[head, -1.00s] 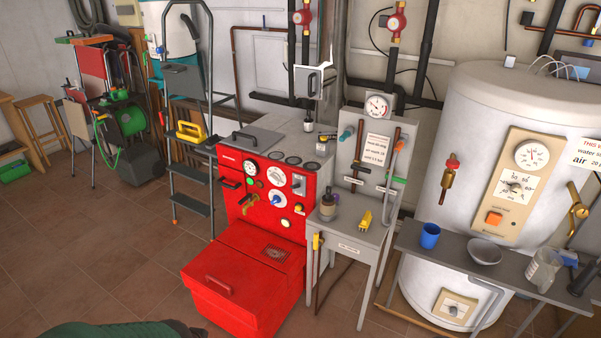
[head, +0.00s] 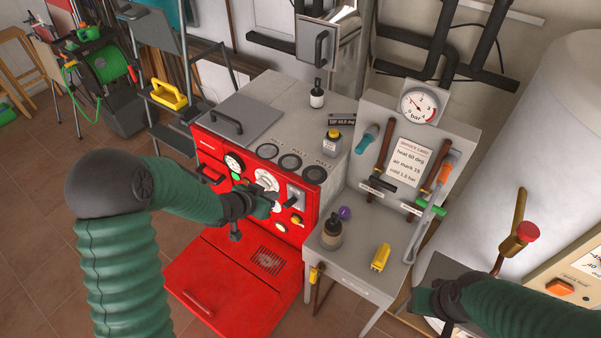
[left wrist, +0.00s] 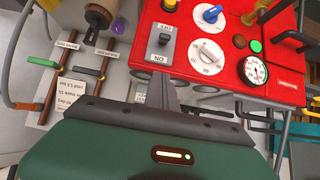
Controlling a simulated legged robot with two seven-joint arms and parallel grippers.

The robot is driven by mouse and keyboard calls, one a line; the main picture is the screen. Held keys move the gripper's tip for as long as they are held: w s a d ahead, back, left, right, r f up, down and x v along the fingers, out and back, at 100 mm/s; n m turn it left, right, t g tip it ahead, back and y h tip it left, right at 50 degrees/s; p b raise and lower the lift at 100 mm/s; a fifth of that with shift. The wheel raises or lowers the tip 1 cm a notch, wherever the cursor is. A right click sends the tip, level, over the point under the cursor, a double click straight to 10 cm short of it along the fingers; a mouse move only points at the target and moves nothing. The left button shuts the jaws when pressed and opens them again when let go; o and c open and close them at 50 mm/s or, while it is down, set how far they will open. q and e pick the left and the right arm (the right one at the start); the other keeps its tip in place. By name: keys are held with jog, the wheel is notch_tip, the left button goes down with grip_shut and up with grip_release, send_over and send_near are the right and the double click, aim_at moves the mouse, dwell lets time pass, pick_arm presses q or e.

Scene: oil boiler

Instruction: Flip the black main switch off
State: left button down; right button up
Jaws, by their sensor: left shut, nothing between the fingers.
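The black main switch (left wrist: 163,39) is on a light grey plate (left wrist: 154,50) on the red boiler panel. In the left wrist view its OFF label is above it and its ON label, upside down, below. I cannot tell clearly which way the lever leans. In the head view the plate (head: 297,196) is at the panel's right. My left gripper (head: 273,199) is shut and empty, just left of the plate. In the left wrist view its dark fingers (left wrist: 165,88) point towards the switch, seemingly apart from it. My right gripper (head: 424,303) is low at the right, its jaws unclear.
Dials, a blue knob (left wrist: 212,13) and a white temperature dial (left wrist: 206,53) sit close to the switch. The boiler's red lower box (head: 225,300) juts out below the panel.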

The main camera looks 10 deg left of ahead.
pick_arm(q)
send_over(286, 204)
jog(key=f, duration=0.5)
jog(key=shift+w+d, duration=0.15)
jog(key=shift+w, duration=0.15)
notch_tip(286, 204, down, 3)
jog(key=shift+s+f, duration=0.15)
jog(key=shift+f, duration=0.05)
jog(key=shift+s+f, duration=0.2)
jog(key=shift+f, duration=0.2)
pick_arm(e)
jog(key=shift+s+r, duration=0.3)
jog(key=shift+r, duration=0.25)
